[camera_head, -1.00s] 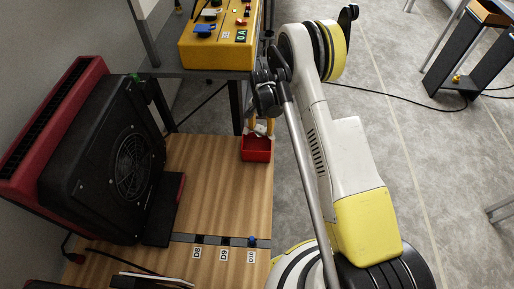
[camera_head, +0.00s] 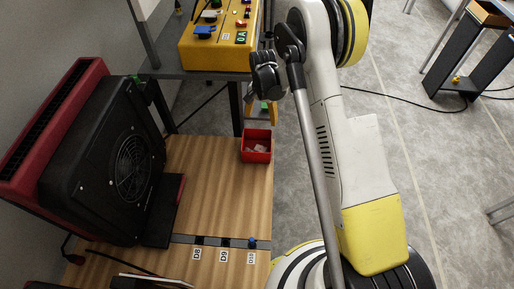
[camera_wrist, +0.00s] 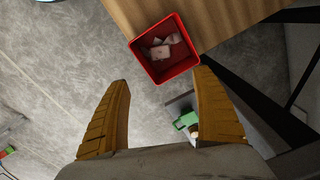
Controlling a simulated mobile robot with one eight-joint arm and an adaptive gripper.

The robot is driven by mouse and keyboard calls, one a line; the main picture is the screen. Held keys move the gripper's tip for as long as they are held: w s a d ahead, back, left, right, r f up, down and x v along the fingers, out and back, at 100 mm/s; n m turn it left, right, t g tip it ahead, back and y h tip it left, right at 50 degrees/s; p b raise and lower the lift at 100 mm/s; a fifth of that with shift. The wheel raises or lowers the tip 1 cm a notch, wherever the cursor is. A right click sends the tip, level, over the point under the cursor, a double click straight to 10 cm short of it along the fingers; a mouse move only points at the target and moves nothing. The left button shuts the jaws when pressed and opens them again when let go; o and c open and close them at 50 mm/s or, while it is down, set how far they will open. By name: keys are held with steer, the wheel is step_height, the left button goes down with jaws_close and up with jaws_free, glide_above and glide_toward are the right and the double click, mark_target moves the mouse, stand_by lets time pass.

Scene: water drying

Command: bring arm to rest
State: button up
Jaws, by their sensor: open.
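My gripper (camera_wrist: 160,95) is open and empty in the wrist view, its two yellow-brown fingers spread wide apart. Grey floor shows between and beyond the fingers. In the head view my gripper (camera_head: 261,112) is beyond the far right corner of the wooden table (camera_head: 215,195), partly hidden by my wrist. A red box (camera_head: 257,155) sits at that corner of the table, a little nearer than the gripper and apart from it. The red box also shows in the wrist view (camera_wrist: 182,68), ahead of the fingertips, with several small pale pieces inside.
A black fan unit (camera_head: 110,170) with a red housing stands left on the table. A yellow control box (camera_head: 222,45) stands on a dark table behind. Slots labelled along a grey strip (camera_head: 215,240) lie at the front. Open floor (camera_head: 440,150) lies to the right.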

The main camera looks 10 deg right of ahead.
steer(key=shift+r, duration=2.15)
steer(key=s+r+n+t, duration=0.2)
steer(key=s+r, duration=0.3)
steer(key=r, duration=0.5)
steer(key=s+r+n+t, duration=0.1)
steer(key=s+r, duration=0.4)
steer(key=r, duration=0.5)
steer(key=s+r+n+t, duration=0.2)
steer(key=s, duration=0.8)
steer(key=s+r+n+t, duration=0.2)
steer(key=s+r, duration=0.1)
steer(key=s, duration=0.6)
steer(key=shift+s+r+n, duration=0.2)
steer(key=shift+s+n, duration=0.2)
